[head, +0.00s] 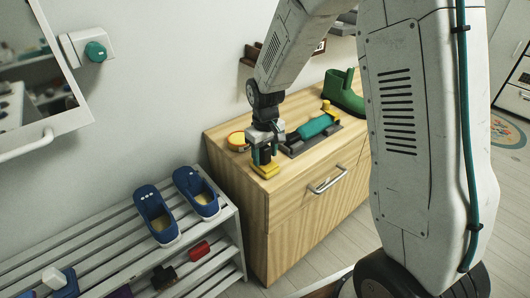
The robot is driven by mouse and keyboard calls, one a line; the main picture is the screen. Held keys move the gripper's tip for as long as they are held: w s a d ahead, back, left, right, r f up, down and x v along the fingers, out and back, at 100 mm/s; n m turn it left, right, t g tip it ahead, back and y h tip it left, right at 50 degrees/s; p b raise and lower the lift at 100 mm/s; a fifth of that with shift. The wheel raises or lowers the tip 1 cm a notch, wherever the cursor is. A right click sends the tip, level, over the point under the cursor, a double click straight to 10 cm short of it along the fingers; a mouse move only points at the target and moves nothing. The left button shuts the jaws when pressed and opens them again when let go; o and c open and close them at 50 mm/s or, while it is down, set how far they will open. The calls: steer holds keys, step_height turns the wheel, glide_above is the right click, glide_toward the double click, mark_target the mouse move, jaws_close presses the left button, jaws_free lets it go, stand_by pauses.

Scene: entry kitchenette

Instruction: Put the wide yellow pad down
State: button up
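The wide yellow pad (265,171) is at the near left corner of the wooden cabinet top (226,133). My gripper (265,157) points down directly over the pad, its fingers around a dark greenish part just above the yellow. It looks shut on the pad. The fingertips are small in this view, and I cannot tell whether the pad's underside touches the cabinet top.
A round yellow-rimmed tin (237,139), a grey tray (292,150) with a teal item (318,125), and a green boot-shaped object (343,93) stand on the cabinet. A white slatted rack (110,240) with blue shoes (155,214) stands at left.

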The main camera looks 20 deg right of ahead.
step_height(320, 180, up, 12)
steer(key=shift+f, duration=0.1)
steer(key=s+d+r+m, duration=0.2)
steer(key=s+r, duration=0.8)
steer(key=s, duration=0.4)
steer(key=s+d+r+m+t, duration=0.1)
steer(key=s, duration=1.5)
steer(key=shift+m, duration=0.3)
steer(key=shift+o, duration=0.4)
